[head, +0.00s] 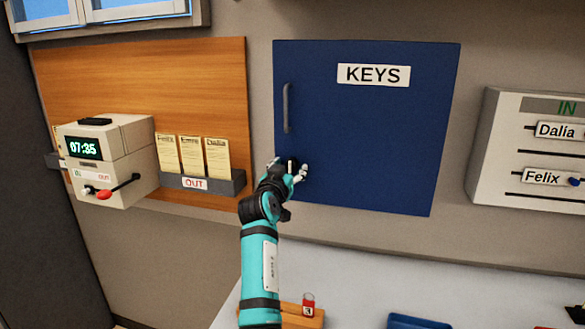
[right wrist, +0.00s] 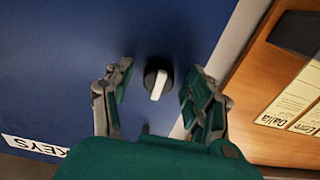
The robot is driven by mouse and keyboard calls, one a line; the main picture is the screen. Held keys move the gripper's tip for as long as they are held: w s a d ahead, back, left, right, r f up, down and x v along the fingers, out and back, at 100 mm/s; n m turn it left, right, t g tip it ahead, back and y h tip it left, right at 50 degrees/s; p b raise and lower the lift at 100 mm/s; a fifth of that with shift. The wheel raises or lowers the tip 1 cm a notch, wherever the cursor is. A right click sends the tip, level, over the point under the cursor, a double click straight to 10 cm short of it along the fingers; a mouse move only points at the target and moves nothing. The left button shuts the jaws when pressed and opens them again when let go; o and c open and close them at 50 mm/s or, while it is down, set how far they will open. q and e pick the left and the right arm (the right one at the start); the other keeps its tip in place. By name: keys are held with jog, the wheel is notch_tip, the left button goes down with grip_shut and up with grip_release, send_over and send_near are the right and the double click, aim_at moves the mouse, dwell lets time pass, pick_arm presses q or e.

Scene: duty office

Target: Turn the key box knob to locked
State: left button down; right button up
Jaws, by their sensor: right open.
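The key box (head: 375,125) is a dark blue wall cabinet with a KEYS label and a grey handle (head: 287,108) on its shut door's left side. My right gripper (head: 289,172) is at the door's lower left, over the knob, and largely hides it in the head view. In the right wrist view the knob (right wrist: 157,82) is round and black with a pale raised bar. It lies between the spread fingers of my open right gripper (right wrist: 161,76), with a gap showing on both sides. No lock marking is readable. My left gripper is not in view.
Left of the box is a wooden board (head: 140,75) with a time clock (head: 107,160) and a card rack (head: 205,182). An in/out board (head: 530,150) hangs at right. A red-and-white item (head: 308,304) and blue tray (head: 418,322) are below.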

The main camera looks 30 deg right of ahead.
jog(key=shift+a+r, duration=0.1)
jog(key=shift+a, duration=0.05)
jog(key=shift+c, duration=1.2)
jog(key=c, duration=0.9)
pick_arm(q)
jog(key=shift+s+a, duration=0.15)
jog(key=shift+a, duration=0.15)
